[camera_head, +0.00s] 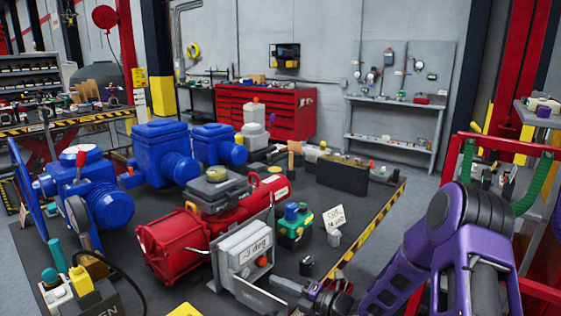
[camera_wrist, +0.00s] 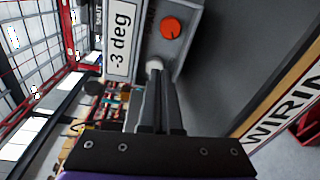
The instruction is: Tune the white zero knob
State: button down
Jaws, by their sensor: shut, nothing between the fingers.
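The grey actuator control box (camera_head: 230,262) stands on the black table, its display (camera_head: 256,247) reading "-3 deg" and an orange knob (camera_head: 262,262) below the display. In the wrist view the display (camera_wrist: 120,38) and orange knob (camera_wrist: 171,28) show at the top. The white zero knob (camera_wrist: 154,65) is beside the orange knob, partly hidden by the fingertips. My gripper (camera_wrist: 158,75) is shut and empty, its tips right at the white knob; I cannot tell whether they touch. In the head view my gripper (camera_head: 318,298) is low, right of the box, and partly hidden.
A red actuator cylinder (camera_head: 180,243) lies behind the box. Blue actuators (camera_head: 160,152) stand at the back left. A "WIRIN" sign (camera_wrist: 285,110) shows right in the wrist view.

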jog(key=shift+w+a+r+m+t, duration=0.1)
jog(key=shift+r+m+t, duration=0.15)
jog(key=shift+m, duration=0.35)
jog(key=shift+w+a+r+m+t, duration=0.1)
jog(key=shift+m+t, duration=0.25)
jog(key=shift+m, duration=0.25)
jog(key=shift+b+x, duration=0.6)
jog(key=shift+x, duration=2.8)
jog(key=shift+r, duration=0.1)
jog(key=shift+s+a, duration=0.25)
jog(key=shift+s, duration=0.05)
jog(key=shift+f+p, duration=1)
jog(key=shift+p, duration=0.2)
jog(key=shift+w, duration=0.1)
jog(key=shift+w+d, duration=0.1)
jog(key=shift+d, duration=0.15)
jog(key=shift+v, duration=3.05)
jog(key=shift+w+f, duration=0.1)
jog(key=shift+w, duration=0.05)
